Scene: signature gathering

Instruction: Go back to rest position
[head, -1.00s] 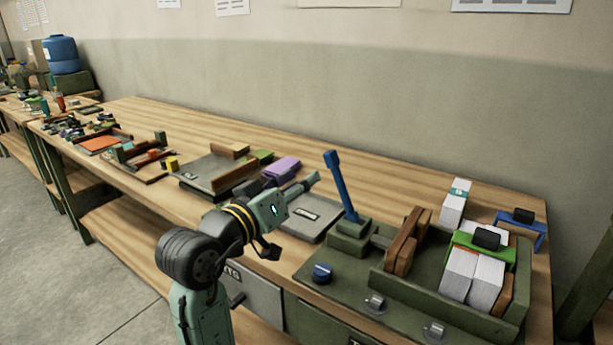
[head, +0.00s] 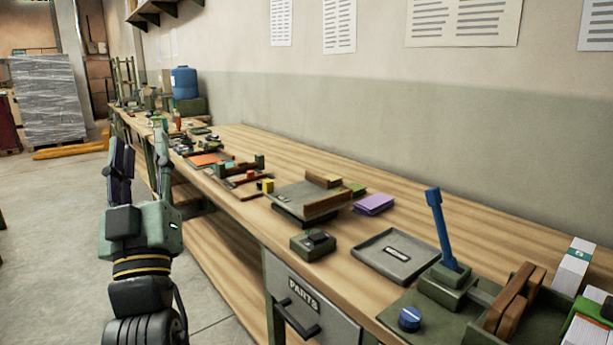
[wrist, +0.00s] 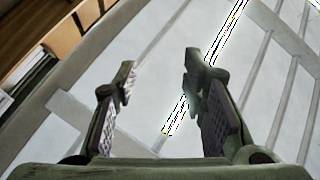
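My gripper (head: 122,160) is raised at the left of the head view, its fingers pointing up, in front of the floor and left of the workbench. In the wrist view my gripper (wrist: 160,82) has its two fingers apart, with nothing between them. Behind the fingers is a pale surface with beams and a bright strip. My gripper touches nothing in these views.
The long wooden workbench (head: 410,211) runs along the wall. It carries a grey tray (head: 395,257), a blue lever (head: 440,230), a purple pad (head: 374,204) and a small dark box (head: 313,245). Open floor (head: 50,230) lies at the left.

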